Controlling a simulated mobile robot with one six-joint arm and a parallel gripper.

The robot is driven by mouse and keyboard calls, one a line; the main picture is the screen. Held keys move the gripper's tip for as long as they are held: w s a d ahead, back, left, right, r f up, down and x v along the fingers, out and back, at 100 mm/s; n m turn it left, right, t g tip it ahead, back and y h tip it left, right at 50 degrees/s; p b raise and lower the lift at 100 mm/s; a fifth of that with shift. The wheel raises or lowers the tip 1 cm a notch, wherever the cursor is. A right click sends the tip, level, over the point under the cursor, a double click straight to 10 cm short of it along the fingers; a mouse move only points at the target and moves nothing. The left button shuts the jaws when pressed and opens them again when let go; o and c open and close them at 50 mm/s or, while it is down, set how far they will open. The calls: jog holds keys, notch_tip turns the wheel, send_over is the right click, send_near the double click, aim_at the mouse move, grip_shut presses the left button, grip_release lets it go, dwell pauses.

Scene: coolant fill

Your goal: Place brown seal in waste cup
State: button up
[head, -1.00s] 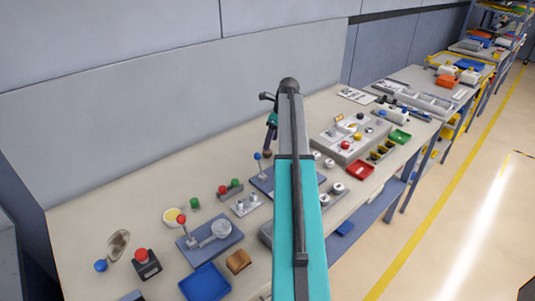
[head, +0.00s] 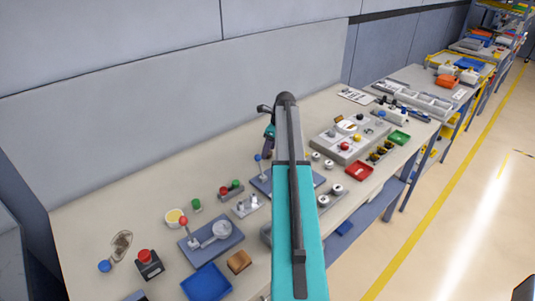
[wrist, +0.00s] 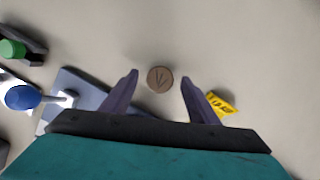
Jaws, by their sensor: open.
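The brown seal (wrist: 160,79), a flat round disc with a dark mark on top, shows between my fingertips in the wrist view. My gripper (wrist: 158,82) is open, with one finger on each side of the disc and a gap on both sides. I cannot tell its height above the disc. In the head view my gripper (head: 269,133) is small and dark beyond my arm, and the seal is not clearly visible. I cannot identify the waste cup for sure. A pale round cup with yellow inside (head: 175,218) stands at the left of the bench.
A yellow label (wrist: 222,103) lies right of my fingers. A blue-grey plate (wrist: 70,95) with a blue-knobbed lever (wrist: 22,97) is at left. The head view shows a blue tray (head: 206,282), a red tray (head: 359,170) and a grey fixture (head: 350,142). The bench is clear towards the wall.

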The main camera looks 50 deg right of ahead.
jog(key=shift+f, duration=0.2)
dwell(0.5)
jog(key=c, duration=1.2)
jog(key=shift+r, duration=0.2)
jog(key=shift+r+b, duration=1.45)
jog(key=shift+r, duration=3.35)
